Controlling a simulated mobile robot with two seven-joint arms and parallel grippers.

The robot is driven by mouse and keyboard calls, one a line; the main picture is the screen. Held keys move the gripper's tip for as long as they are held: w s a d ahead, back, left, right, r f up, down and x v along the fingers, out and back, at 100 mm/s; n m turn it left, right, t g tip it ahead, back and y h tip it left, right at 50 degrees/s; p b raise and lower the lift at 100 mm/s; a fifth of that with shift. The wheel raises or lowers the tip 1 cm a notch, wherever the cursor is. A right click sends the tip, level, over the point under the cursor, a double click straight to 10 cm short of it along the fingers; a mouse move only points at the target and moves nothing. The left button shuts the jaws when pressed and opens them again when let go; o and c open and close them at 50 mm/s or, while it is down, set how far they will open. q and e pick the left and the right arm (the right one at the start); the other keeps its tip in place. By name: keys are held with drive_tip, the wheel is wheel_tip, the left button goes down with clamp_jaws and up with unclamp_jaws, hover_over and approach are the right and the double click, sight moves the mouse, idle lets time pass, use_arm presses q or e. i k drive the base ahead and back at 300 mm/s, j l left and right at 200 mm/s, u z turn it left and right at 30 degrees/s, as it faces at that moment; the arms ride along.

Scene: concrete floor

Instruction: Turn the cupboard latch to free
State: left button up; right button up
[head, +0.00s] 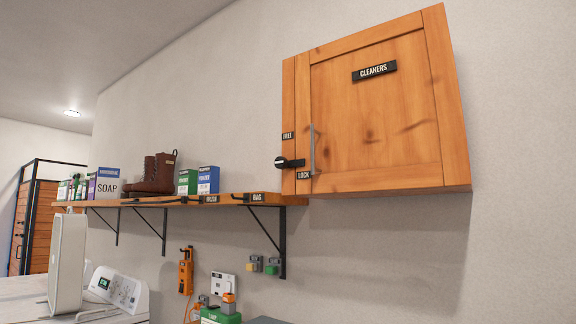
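The wooden cupboard (375,110) hangs on the wall at the upper right, with a black "CLEANERS" label (374,71) on its closed door. The black latch (290,163) sits at the lower left of the cupboard, on the frame strip beside the door. Its handle lies roughly horizontal. A "FREE" label (288,136) is above the latch and a "LOCK" label (304,175) is below it to the right. A grey vertical bar handle (312,150) is on the door's left edge. Neither of my grippers is in view.
A wooden shelf (170,201) left of the cupboard holds a brown boot (155,173), a soap box (108,183) and other boxes. Below are an orange tool (186,271), wall sockets and a white machine (118,289). The wall right of the cupboard is bare.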

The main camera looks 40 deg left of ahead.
sight(280, 163)
drive_tip(key=i+j+z, duration=0.2)
drive_tip(key=j, duration=0.3)
drive_tip(key=i+j+z, duration=0.15)
drive_tip(key=j, duration=0.3)
drive_tip(key=j+z, duration=0.2)
drive_tip(key=j, duration=0.3)
drive_tip(key=i+j+z, duration=0.2)
drive_tip(key=j, duration=0.35)
drive_tip(key=k, duration=0.1)
